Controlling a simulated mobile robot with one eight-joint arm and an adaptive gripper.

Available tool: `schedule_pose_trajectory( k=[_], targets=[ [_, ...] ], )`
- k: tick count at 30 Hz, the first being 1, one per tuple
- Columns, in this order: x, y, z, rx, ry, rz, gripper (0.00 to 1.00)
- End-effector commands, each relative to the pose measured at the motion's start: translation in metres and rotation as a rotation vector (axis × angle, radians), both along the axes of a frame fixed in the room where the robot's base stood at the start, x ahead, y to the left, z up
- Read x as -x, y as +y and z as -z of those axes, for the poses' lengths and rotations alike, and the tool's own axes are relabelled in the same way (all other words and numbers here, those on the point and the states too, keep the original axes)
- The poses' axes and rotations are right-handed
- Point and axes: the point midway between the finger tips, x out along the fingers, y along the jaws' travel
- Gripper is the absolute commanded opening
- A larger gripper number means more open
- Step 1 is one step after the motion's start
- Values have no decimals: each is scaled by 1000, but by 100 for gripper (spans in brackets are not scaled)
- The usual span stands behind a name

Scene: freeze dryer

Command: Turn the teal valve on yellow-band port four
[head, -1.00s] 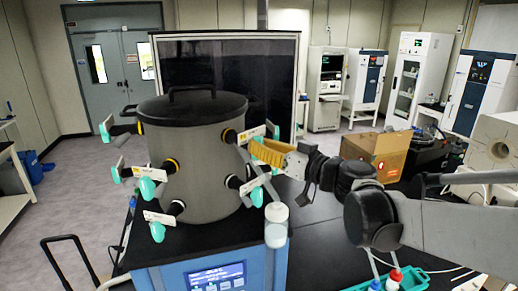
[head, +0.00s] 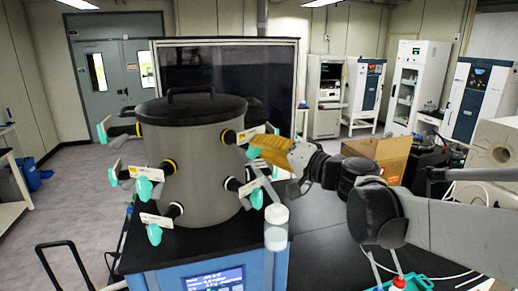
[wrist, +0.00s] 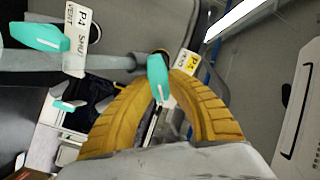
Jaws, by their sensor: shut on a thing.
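My gripper is shut on this valve. In the head view my gripper (head: 254,148) reaches from the right to the upper-right port of the grey drum (head: 195,150). That port has a yellow band (head: 229,137) and a white label (head: 251,133). The teal valve there (head: 253,153) is partly covered by the fingers. The valve's exact angle is hard to tell.
Other teal valves (head: 143,189) stick out around the drum. A cardboard box (head: 378,155) stands behind my arm.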

Motion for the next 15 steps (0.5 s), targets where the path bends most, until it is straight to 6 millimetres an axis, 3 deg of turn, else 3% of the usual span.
schedule_pose_trajectory(
  k=[15],
  targets=[
    [0,0,0,-51,51,0,0]
  ],
)
